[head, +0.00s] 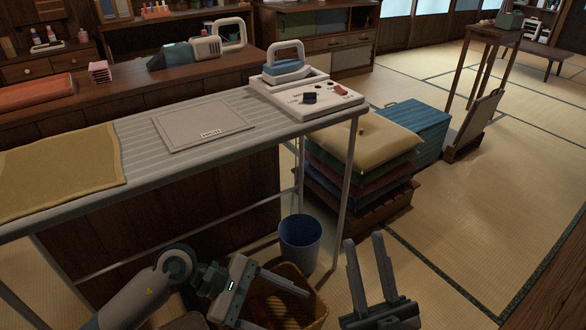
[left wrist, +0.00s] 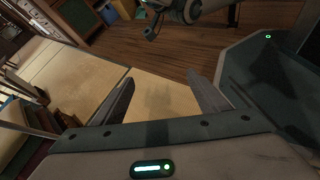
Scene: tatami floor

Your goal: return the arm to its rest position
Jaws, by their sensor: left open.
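My left gripper (head: 283,308) is at the bottom of the head view, in front of the ironing table, above a woven basket. It also shows in the left wrist view (left wrist: 162,80), with its two fingers apart and only floor visible between them. My right gripper (head: 364,240) is at the bottom centre right of the head view, with its fingers pointing up and apart and nothing between them. The left forearm comes in from the lower left. The rest of the right arm is out of the head view.
The ironing table (head: 190,150) holds a mustard cloth (head: 60,170), a grey board (head: 203,126) and an iron (head: 285,60) on its stand. A blue bin (head: 300,243) and the basket (head: 318,310) stand close to my grippers. Stacked cushions (head: 362,138) are behind. Tatami (head: 480,215) is clear at right.

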